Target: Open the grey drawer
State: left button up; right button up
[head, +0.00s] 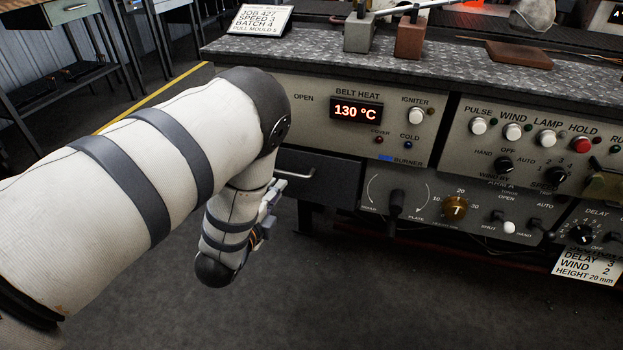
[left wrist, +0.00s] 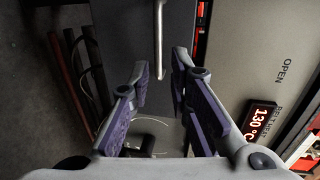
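The grey drawer (head: 335,178) sits under the left end of the console in the head view and looks shut. Its pale bar handle (head: 297,174) is partly hidden by my left arm. In the left wrist view, the drawer front (left wrist: 122,38) fills the upper middle and the handle (left wrist: 159,40) runs upright in the picture. My left gripper (left wrist: 161,62) is open, with the handle's lower end showing between its fingertips. I cannot tell how far apart in depth they are. In the head view, my left gripper (head: 268,208) is small and partly hidden by its wrist.
The console panel (head: 300,118) with the 130 °C display (head: 356,111) is above the drawer. A black lever (head: 396,203) and a brass knob (head: 454,208) are to its right. The floor (head: 330,290) in front is clear. A metal table (head: 60,50) stands far left.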

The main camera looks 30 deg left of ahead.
aim_at(288, 175)
pick_arm(q)
jog(key=b+x, duration=0.1)
jog(key=x, duration=0.8)
jog(key=shift+w+a+f, duration=0.1)
jog(key=shift+w+f, duration=0.1)
jog(key=shift+w, duration=0.05)
jog(key=shift+c, duration=0.3)
grip_shut()
